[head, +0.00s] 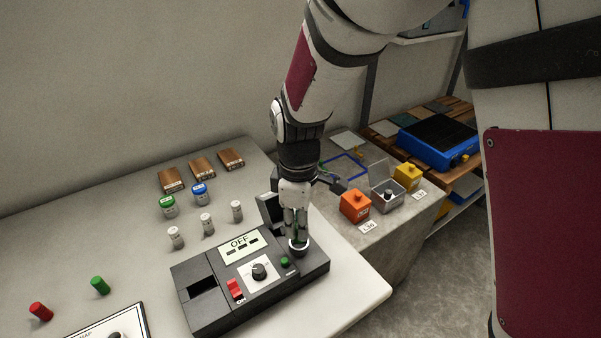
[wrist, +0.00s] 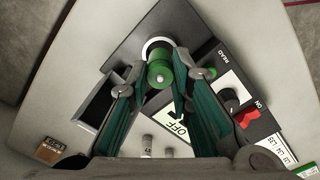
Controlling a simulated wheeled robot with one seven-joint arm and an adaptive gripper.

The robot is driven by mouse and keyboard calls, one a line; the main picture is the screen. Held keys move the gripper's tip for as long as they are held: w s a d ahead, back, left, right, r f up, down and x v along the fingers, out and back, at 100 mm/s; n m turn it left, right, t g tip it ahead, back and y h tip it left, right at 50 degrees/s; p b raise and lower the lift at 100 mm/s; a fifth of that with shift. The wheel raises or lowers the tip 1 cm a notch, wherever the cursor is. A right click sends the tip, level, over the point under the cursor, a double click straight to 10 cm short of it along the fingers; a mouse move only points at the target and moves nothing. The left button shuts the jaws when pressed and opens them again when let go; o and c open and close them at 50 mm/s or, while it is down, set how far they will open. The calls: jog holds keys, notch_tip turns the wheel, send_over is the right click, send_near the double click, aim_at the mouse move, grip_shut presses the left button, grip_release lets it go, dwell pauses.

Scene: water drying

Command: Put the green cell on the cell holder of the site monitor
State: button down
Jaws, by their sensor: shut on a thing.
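The site monitor (head: 208,313) is a dark box on the pale table, with a display reading OFF, a knob and a red switch. It also fills the middle of the wrist view (wrist: 180,25). Its round cell holder (head: 299,248) is at the right end and shows as a pale ring in the wrist view (wrist: 151,45). My gripper (head: 297,236) points down at this holder, shut on the green cell (wrist: 159,72). The cell is upright, over or in the ring; I cannot tell whether it is seated. In the head view my fingers mostly hide it.
Several capped vials (head: 206,223) and brown blocks (head: 202,168) stand behind the monitor. A red peg (head: 41,312) and a green peg (head: 100,286) are at left. An orange box (head: 355,205) and a yellow box (head: 407,177) stand on the stone surface at right.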

jog(key=shift+f, duration=1.4)
jog(key=shift+f, duration=0.1)
jog(key=shift+f+b, duration=0.1)
jog(key=shift+b, duration=0.2)
jog(key=c, duration=1.4)
grip_release()
jog(key=shift+c, duration=0.2)
notch_tip(320, 180, up, 12)
jog(key=shift+f+p, duration=0.15)
jog(key=shift+p, duration=0.7)
jog(key=shift+r, duration=0.4)
